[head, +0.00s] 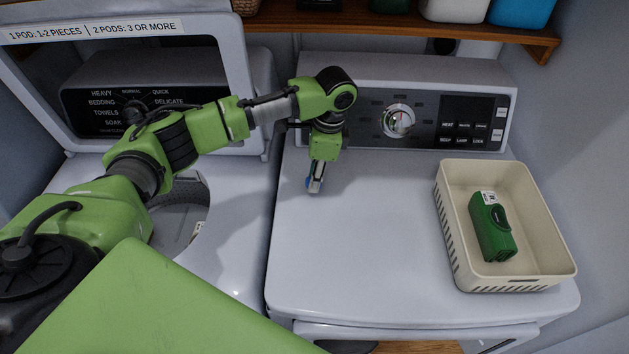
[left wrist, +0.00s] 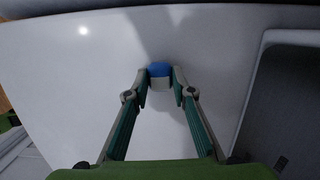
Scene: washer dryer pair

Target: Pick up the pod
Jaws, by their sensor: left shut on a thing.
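The pod (left wrist: 160,70) is small, with a blue side and a whitish side. In the left wrist view it sits between the fingertips of my left gripper (left wrist: 160,80), which is shut on it. In the head view my left gripper (head: 315,186) points down over the left part of the dryer top (head: 380,240), and a bit of blue shows at its tips. I cannot tell whether the pod still touches the dryer top. My right gripper is not in view.
A cream basket (head: 456,235) with a green container (head: 492,228) stands on the dryer's right side. The washer (head: 240,210) at left has its lid (head: 130,30) raised and its drum open. A wooden shelf (head: 400,27) with several containers runs above. The dryer's middle is clear.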

